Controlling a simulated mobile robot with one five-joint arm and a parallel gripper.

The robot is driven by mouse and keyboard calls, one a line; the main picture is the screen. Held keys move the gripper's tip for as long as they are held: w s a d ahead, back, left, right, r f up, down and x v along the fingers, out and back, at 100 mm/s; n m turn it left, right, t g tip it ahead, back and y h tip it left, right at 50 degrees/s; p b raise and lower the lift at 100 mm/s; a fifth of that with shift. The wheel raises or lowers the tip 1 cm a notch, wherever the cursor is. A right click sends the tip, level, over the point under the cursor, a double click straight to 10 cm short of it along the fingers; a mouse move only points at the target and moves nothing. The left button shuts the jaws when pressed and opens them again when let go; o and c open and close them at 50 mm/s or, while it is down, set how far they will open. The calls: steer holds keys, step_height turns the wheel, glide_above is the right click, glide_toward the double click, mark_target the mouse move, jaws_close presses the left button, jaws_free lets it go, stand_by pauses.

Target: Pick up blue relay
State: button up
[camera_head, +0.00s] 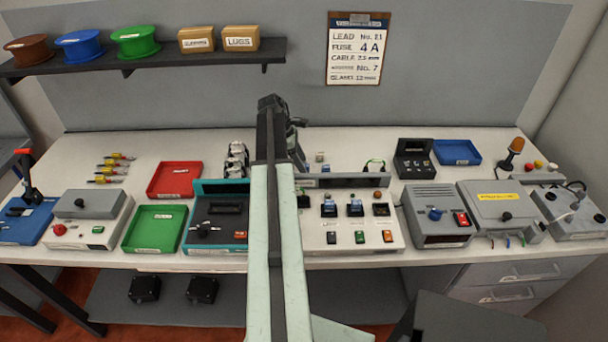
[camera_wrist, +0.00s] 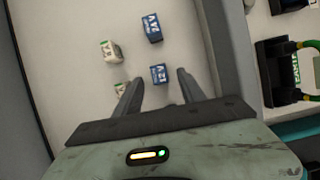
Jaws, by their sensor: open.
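In the wrist view a blue relay marked 12V (camera_wrist: 158,75) lies on the pale bench top between the tips of my gripper (camera_wrist: 160,78). The jaws are open and apart from it on both sides, as far as I can tell. A second blue relay (camera_wrist: 151,28), with a label that seems to read 24V, lies farther out, beyond the fingertips. In the head view my arm covers most of the gripper, and the loose relays are too small to tell apart.
Two white blocks lie left of the relays: one (camera_wrist: 111,51) is clear of the jaws, the other (camera_wrist: 121,88) is beside the left finger. A black socket with cable (camera_wrist: 285,72) stands at right. The white panel (camera_head: 318,238) stands in front, the red tray (camera_head: 160,192) at left.

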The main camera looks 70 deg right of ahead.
steer(key=b+x, duration=0.2)
steer(key=x, duration=0.1)
steer(key=shift+f, duration=0.35)
steer(key=shift+r, duration=0.15)
steer(key=shift+c, duration=0.4)
jaws_close()
steer(key=shift+r, duration=0.15)
